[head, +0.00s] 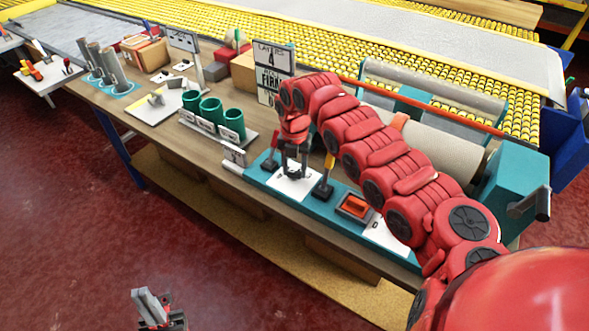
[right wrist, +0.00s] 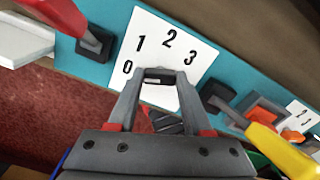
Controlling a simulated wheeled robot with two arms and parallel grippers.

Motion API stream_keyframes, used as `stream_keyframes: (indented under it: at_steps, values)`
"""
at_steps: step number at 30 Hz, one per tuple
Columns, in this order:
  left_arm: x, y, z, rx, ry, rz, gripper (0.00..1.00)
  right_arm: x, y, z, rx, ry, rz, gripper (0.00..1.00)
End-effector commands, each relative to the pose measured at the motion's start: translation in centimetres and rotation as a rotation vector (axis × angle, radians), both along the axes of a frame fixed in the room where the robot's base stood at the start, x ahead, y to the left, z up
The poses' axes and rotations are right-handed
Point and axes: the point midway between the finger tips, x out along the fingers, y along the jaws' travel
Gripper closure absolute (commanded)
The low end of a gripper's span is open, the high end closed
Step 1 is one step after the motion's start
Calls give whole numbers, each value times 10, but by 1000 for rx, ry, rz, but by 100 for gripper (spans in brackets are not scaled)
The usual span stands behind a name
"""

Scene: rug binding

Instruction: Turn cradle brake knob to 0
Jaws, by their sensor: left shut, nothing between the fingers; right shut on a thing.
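The cradle brake knob is mostly hidden between the fingertips of my right gripper (right wrist: 158,76); I cannot tell where it points. It sits at the lower part of a white dial plate (right wrist: 150,38) marked 0, 1, 2, 3, with 0 at lower left and 3 at right. In the head view the plate (head: 303,187) lies on the teal front panel (head: 258,170), and my right gripper (head: 294,172) comes down over it, shut on the knob. My left gripper (head: 150,306) is shut and empty, low over the floor, away from the bench.
A red-handled lever (head: 270,158) stands left of the dial and a yellow-handled lever (head: 328,166) right of it, both close. An orange switch (head: 355,206) lies further right. Green cups (head: 213,112) and a sign (head: 268,72) stand on the bench.

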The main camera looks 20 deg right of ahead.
Motion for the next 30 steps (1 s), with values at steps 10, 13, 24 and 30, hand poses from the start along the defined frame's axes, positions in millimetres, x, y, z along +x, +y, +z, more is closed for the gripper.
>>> stream_keyframes:
  at_steps: [10,13,24,30]
  values:
    - [0,0,0,0,0,0,100,1,0,1,0,-2,2,38]
    - [0,0,0,0,0,0,100,0,0,0,0,-2,1,20]
    - [0,0,-1,0,0,0,100,1,0,5,0,-2,0,20]
    - [0,0,-8,0,0,0,100,3,0,39,-1,-11,0,20]
